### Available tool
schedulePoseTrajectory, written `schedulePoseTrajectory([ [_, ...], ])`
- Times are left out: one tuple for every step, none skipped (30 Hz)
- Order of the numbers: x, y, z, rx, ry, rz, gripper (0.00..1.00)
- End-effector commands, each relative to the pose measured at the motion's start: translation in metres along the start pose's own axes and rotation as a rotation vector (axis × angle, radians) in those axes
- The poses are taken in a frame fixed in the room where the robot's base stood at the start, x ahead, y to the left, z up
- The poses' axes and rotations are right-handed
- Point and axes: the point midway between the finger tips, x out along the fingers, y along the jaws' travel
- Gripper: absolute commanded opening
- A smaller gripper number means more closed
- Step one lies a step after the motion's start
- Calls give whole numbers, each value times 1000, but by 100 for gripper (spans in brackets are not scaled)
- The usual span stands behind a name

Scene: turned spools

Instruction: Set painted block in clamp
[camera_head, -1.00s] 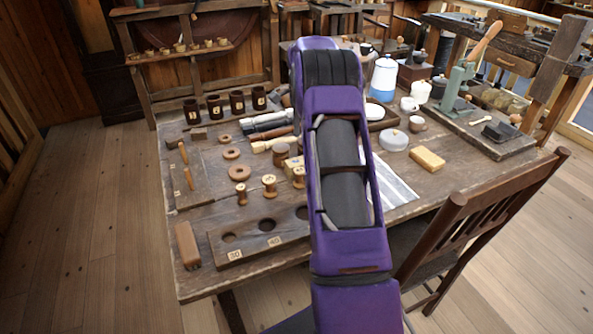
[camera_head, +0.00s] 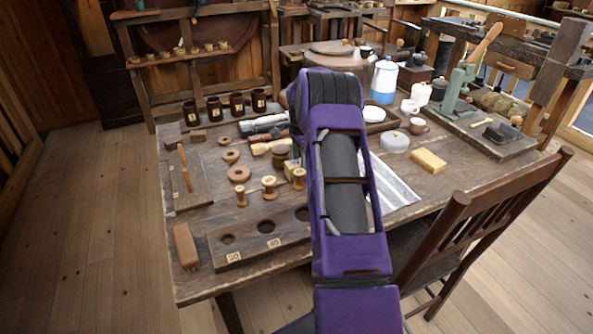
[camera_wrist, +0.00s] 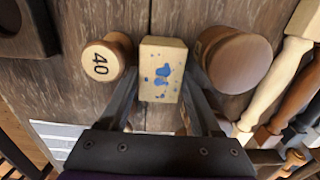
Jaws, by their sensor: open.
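The painted block (camera_wrist: 162,62), pale wood with blue paint spots, lies between the two fingers of my gripper (camera_wrist: 160,88) in the wrist view. The fingers are open, one on each side of it; whether they touch it I cannot tell. In the head view the block (camera_head: 290,168) shows partly, beside my arm, and my gripper is hidden behind my arm. A green device with a wooden lever (camera_head: 458,88) stands on a board at the right back and looks like the clamp; its jaws are not clear.
A spool marked 40 (camera_wrist: 108,60) stands close left of the block, and a brown turned piece (camera_wrist: 236,60) close right. A board with round holes (camera_head: 262,240) lies at the table's front. Wooden-handled tools lie nearby. A yellow sponge-like block (camera_head: 429,160) and a chair (camera_head: 480,215) are to the right.

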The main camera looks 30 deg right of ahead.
Motion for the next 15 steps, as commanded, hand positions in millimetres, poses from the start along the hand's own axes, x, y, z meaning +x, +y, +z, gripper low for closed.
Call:
schedulePoseTrajectory([
  [0, 0, 0, 0, 0, 0, 65],
  [0, 0, 0, 0, 0, 0, 63],
  [0, 0, 0, 0, 0, 0, 56],
  [0, 0, 0, 0, 0, 0, 51],
  [0, 0, 0, 0, 0, 0, 45],
  [0, 0, 0, 0, 0, 0, 38],
  [0, 0, 0, 0, 0, 0, 33],
  [0, 0, 0, 0, 0, 0, 27],
  [0, 0, 0, 0, 0, 0, 20],
  [0, 0, 0, 0, 0, 0, 15],
  [0, 0, 0, 0, 0, 0, 9],
  [0, 0, 0, 0, 0, 0, 2],
  [0, 0, 0, 0, 0, 0, 0],
  [-1, 0, 0, 0, 1, 0, 0],
  [-1, 0, 0, 0, 1, 0, 0],
])
